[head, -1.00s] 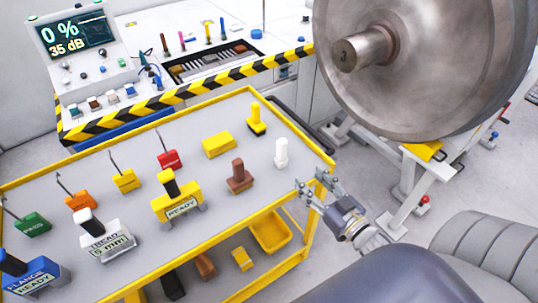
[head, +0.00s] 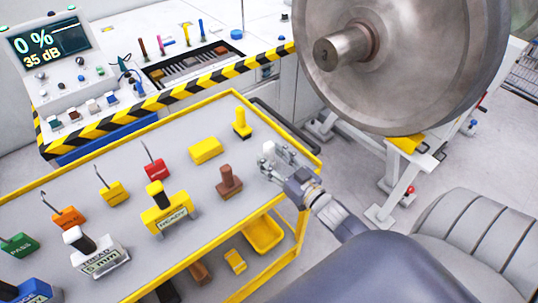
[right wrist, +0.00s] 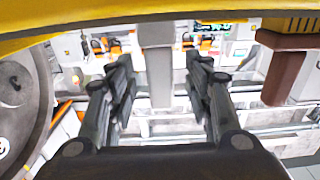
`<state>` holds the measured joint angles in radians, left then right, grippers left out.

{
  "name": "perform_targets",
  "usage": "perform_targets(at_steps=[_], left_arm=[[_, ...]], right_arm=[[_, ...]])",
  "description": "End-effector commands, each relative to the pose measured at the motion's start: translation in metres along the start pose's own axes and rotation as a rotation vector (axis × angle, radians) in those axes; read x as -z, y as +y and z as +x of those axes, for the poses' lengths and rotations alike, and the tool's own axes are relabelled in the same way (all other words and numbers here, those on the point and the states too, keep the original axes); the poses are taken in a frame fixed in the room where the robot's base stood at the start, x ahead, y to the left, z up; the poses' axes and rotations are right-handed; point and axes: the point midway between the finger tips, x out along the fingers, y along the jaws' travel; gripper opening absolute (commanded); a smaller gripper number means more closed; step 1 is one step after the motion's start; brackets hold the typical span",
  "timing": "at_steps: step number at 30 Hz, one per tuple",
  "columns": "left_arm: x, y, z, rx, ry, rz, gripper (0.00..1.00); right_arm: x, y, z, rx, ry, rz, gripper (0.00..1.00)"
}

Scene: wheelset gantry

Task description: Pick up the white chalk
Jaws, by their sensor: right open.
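The white chalk (head: 268,147) stands upright near the right end of the grey trolley top, and its lower part is hidden behind my right gripper (head: 272,160) in the head view. In the right wrist view, the chalk (right wrist: 158,72) shows as a pale upright block between the two dark fingers of the right gripper (right wrist: 158,78). The fingers are open, one on each side, with visible gaps to the chalk. My left gripper is not in view.
A brown stamp-like block (head: 229,183) stands just left of the right gripper. A yellow block (head: 206,150) and a yellow handled piece (head: 241,124) are behind it. The trolley's yellow rim (head: 295,146) runs close by. A large metal wheel (head: 420,60) stands behind right.

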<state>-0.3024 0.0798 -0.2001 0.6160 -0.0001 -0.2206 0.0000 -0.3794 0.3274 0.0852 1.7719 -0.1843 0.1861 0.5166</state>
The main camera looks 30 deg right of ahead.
Motion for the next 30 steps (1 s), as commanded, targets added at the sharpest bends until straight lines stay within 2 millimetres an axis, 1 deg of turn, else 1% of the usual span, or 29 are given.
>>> perform_targets(at_steps=[1, 3, 6, 13, 14, 15, 17, 18, 19, 20, 30], left_arm=[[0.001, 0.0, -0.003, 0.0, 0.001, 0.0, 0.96], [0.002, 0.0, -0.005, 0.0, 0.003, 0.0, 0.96], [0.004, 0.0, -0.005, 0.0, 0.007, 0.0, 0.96], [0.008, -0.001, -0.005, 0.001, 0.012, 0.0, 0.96], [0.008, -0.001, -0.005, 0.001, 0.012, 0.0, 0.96], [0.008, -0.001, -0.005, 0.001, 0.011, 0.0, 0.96], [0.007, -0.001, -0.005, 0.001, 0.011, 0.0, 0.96], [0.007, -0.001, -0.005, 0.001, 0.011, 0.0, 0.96], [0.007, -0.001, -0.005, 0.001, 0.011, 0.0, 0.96], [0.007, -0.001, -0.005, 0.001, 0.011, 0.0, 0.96], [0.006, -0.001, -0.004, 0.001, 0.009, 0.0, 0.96]], right_arm=[[0.002, 0.0, 0.008, 0.0, 0.002, 0.0, 0.47], [0.002, 0.0, 0.015, 0.001, 0.002, 0.0, 0.47], [0.001, -0.001, 0.02, 0.001, 0.001, 0.001, 0.47], [0.0, -0.001, 0.021, 0.001, 0.0, 0.001, 0.47], [0.0, -0.001, 0.021, 0.001, 0.0, 0.001, 0.42], [0.0, -0.001, 0.021, 0.001, 0.0, 0.001, 0.33], [0.0, -0.001, 0.021, 0.001, 0.0, 0.001, 0.19], [0.0, -0.001, 0.021, 0.001, 0.0, 0.001, 0.1], [0.0, -0.001, 0.021, 0.001, 0.0, 0.001, 0.04], [0.0, -0.001, 0.021, 0.001, 0.0, 0.001, 0.0], [0.001, -0.001, 0.021, 0.001, 0.001, 0.0, 0.0]])
